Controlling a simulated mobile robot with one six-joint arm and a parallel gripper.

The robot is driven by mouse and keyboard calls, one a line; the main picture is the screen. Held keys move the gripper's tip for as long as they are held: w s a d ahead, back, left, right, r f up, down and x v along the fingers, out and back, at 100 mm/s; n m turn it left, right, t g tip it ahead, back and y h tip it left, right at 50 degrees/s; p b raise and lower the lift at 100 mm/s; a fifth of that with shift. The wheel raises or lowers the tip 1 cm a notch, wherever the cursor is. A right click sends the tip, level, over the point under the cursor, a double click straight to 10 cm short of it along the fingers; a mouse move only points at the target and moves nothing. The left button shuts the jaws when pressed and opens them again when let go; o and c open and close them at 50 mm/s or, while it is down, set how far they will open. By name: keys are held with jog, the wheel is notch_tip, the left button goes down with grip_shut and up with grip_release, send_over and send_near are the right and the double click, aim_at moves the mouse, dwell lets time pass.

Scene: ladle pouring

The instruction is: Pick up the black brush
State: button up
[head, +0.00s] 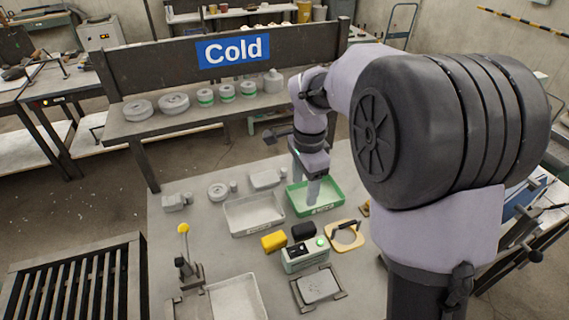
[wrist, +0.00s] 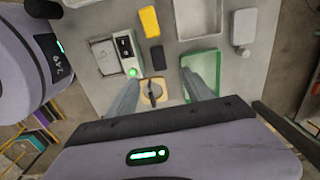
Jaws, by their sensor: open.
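A small dark block (head: 304,231) lies on the grey table beside a yellow block (head: 274,241); it also shows in the wrist view (wrist: 158,58). A tan square plate (head: 345,236) with a black, handle-like piece on it lies to its right; it also shows in the wrist view (wrist: 153,99). I cannot tell which black thing is the brush. My gripper (head: 313,196) is open and empty, pointing down over the green tray (head: 334,201). In the wrist view its two fingers (wrist: 160,78) are spread wide, with the tan plate between them.
A grey tray (head: 233,228) stands left of the green one. A device with a green button (head: 306,255) stands in front of the dark block. A lever with a yellow ball (head: 184,230) rises at left. A shelf marked Cold (head: 233,50) runs behind.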

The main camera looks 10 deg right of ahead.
jog(key=b, duration=0.5)
send_over(304, 227)
jog(key=shift+m, duration=0.3)
jog(key=f, duration=1.2)
jog(key=shift+w+a+f, duration=0.25)
jog(key=f+b, duration=0.1)
jog(key=f, duration=0.1)
jog(key=f+b, duration=0.1)
jog(key=f, duration=0.1)
jog(key=f+b, duration=0.1)
jog(key=f, duration=0.1)
jog(key=shift+s+d+f, duration=0.15)
jog(key=shift+s+d, duration=0.15)
jog(key=shift+c, duration=0.4)
grip_shut()
notch_tip(304, 227, up, 10)
jog(key=p, duration=0.4)
jog(key=shift+r, duration=0.2)
